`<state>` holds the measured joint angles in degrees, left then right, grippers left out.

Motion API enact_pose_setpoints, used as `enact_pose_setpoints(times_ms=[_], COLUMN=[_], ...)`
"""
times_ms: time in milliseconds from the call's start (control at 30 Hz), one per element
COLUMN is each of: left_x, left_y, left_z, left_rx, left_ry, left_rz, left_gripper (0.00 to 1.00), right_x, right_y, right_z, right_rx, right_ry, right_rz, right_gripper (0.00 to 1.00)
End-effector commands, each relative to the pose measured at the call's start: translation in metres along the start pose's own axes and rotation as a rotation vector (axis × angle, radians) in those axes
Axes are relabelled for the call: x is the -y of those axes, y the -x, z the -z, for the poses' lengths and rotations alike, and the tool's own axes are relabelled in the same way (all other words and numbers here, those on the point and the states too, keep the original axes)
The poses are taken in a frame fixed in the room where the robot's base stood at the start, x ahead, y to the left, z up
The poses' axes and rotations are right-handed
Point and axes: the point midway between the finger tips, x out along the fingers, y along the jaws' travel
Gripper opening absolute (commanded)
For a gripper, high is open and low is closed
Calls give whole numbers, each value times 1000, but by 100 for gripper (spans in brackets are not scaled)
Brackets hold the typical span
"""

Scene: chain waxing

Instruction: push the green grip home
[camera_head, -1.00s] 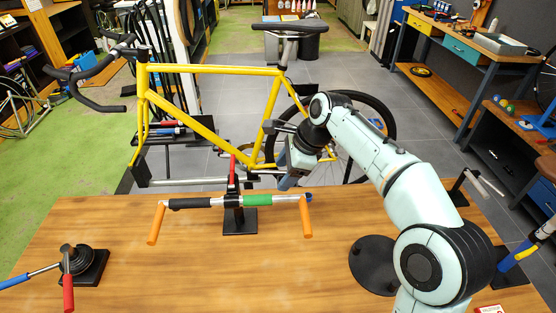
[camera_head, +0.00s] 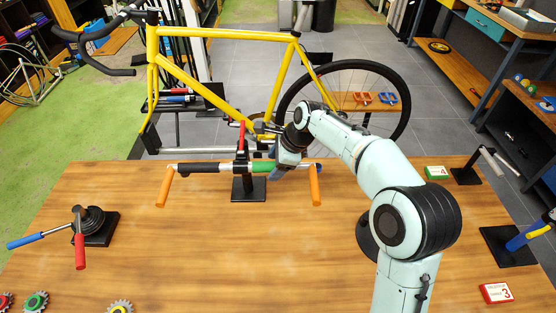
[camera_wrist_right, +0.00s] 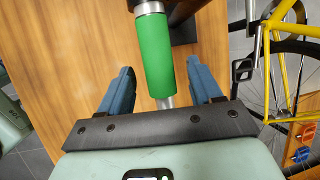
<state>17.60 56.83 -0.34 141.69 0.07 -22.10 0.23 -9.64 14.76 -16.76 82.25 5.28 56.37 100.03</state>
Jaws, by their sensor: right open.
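The green grip (camera_head: 263,167) is on the handlebar tube (camera_head: 221,169), which a black stand (camera_head: 242,187) with a red lever holds above the wooden table. In the right wrist view the green grip (camera_wrist_right: 155,53) lies between the two blue fingers of my open right gripper (camera_wrist_right: 160,88), with gaps on both sides. Bare metal tube shows beyond the grip's near end. A black grip (camera_head: 198,168) is on the left half of the bar, and orange pieces (camera_head: 165,187) hang from both ends. In the head view my right gripper (camera_head: 281,172) is at the bar, beside the green grip. My left gripper is not in view.
A yellow bicycle (camera_head: 205,80) stands behind the table. A black base with blue and red handles (camera_head: 95,227) is at left. Red (camera_head: 496,292) and green (camera_head: 437,173) cards lie at right. The middle front of the table (camera_head: 230,260) is clear.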

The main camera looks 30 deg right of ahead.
Motion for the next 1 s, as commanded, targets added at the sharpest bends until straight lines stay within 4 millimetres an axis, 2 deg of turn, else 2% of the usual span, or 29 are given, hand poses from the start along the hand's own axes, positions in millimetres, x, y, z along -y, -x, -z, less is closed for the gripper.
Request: enact_pose_setpoints(times_ms=[133, 167, 333, 533, 1000], left_x=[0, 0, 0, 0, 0], left_y=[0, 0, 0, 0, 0], left_z=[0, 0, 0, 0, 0], left_rx=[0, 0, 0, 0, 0], left_ry=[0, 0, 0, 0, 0], left_rz=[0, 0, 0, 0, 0], left_gripper=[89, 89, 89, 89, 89], right_x=[0, 0, 0, 0, 1], right_y=[0, 0, 0, 2, 19], right_z=[0, 0, 0, 3, 43], right_rx=[0, 0, 0, 0, -3], right_ry=[0, 0, 0, -2, -5], right_rz=[0, 0, 0, 1, 3], right_gripper=[64, 61, 6, 4, 4])
